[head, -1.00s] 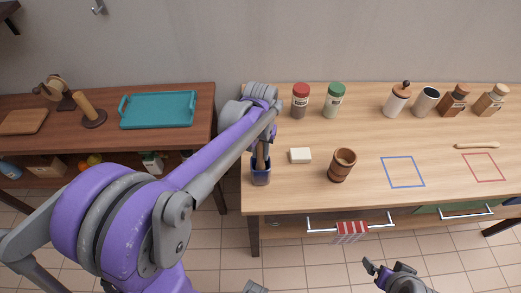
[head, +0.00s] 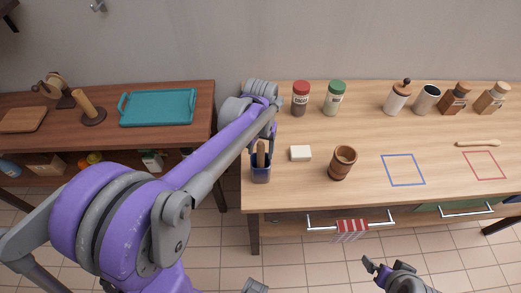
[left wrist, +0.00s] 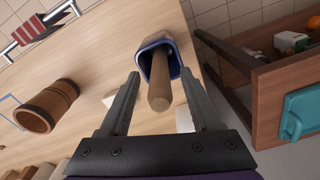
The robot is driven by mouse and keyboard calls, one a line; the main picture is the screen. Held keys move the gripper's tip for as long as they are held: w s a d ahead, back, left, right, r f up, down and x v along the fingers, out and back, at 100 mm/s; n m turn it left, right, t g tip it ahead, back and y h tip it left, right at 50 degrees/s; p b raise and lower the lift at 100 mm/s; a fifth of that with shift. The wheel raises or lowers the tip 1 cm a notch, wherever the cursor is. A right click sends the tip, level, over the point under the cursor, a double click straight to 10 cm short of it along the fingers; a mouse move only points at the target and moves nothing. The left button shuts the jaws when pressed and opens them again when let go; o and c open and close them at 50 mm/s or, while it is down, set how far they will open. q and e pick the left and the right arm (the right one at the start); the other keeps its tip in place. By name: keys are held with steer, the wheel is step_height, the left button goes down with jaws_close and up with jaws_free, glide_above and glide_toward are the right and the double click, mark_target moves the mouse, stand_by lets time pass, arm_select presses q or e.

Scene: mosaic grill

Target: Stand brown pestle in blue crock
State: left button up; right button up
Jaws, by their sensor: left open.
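The blue crock (head: 261,173) stands at the left front corner of the right-hand table. The brown pestle (head: 260,155) stands in it, its upper end sticking out above the rim. In the left wrist view the pestle (left wrist: 156,88) points out of the crock's mouth (left wrist: 172,45) toward my camera. My left gripper (left wrist: 163,92) is open, with one finger on each side of the pestle and a gap on both sides. My right gripper (head: 374,268) is low in the head view, in front of the table, away from the crock; its jaw state is unclear.
A white block (head: 300,153) and a wooden mug (head: 342,163) stand right of the crock. Red-lidded (head: 300,98) and green-lidded (head: 335,98) jars and several other containers line the back. Blue (head: 403,184) and red (head: 483,178) outlined squares are empty.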

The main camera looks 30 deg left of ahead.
arm_select(q)
step_height(320, 180, up, 10)
steer(key=shift+r+p, duration=0.15)
steer(key=shift+p, duration=0.2)
stand_by(0.8)
steer(key=s+d+f+m+t, duration=0.1)
steer(key=s+d+f+t, duration=0.1)
steer(key=s, duration=0.5)
steer(key=s+d+f+m+t, duration=0.1)
steer(key=s+d+f+t, duration=0.2)
steer(key=s+f, duration=0.4)
steer(key=shift+s+d+f+m, duration=0.2)
steer(key=shift+s+d+m, duration=0.1)
steer(key=shift+s+d, duration=0.55)
